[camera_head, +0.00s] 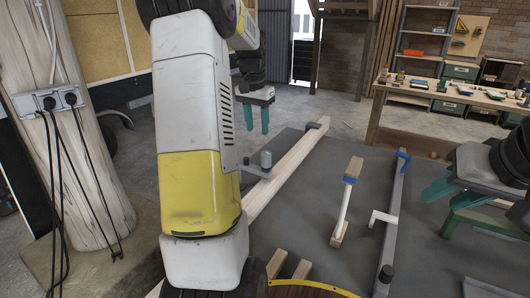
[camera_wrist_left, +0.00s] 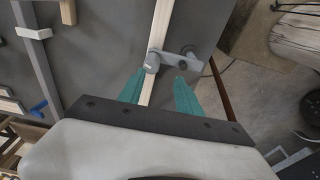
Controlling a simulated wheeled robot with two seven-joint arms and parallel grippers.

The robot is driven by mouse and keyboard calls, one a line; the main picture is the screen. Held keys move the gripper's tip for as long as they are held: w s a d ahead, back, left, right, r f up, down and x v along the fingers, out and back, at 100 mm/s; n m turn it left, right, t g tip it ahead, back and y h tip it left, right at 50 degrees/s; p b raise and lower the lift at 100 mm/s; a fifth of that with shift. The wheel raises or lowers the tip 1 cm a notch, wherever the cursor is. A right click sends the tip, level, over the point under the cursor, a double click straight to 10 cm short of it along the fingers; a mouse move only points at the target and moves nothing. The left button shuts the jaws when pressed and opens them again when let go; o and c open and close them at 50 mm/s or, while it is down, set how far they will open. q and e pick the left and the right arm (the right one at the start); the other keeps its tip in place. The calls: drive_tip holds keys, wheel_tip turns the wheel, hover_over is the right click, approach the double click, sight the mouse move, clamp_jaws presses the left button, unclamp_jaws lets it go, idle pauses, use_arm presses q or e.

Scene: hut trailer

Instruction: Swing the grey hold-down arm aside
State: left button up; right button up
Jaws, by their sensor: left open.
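The grey hold-down arm (camera_wrist_left: 176,62) lies across the pale wooden plank (camera_wrist_left: 162,22) in the left wrist view. Its rounded end is over the plank and its other end is beside it, to the right. In the head view the hold-down arm (camera_head: 266,163) is partly hidden behind my left arm. My left gripper (camera_wrist_left: 160,92) is open and empty, its teal fingertips a short way from the hold-down arm, which shows ahead of them. It also shows in the head view (camera_head: 256,122), above the bench. My right gripper (camera_head: 441,207) is open and empty at the right.
The dark bench top (camera_head: 305,212) carries a grey rail (camera_head: 392,220) with a white handle and a wooden block (camera_head: 347,200) with a white and blue bar. A workbench with tools (camera_head: 450,93) stands behind. A wooden post with cables (camera_head: 75,150) is at the left.

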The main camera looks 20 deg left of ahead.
use_arm(q)
drive_tip(key=g, duration=0.1)
hover_over(246, 158)
wheel_tip(246, 158, down, 7)
drive_tip(key=shift+d+f, duration=0.15)
drive_tip(key=shift+f, duration=0.3)
wheel_tip(246, 158, down, 8)
drive_tip(key=shift+r, duration=0.25)
clamp_jaws()
idle(0.7)
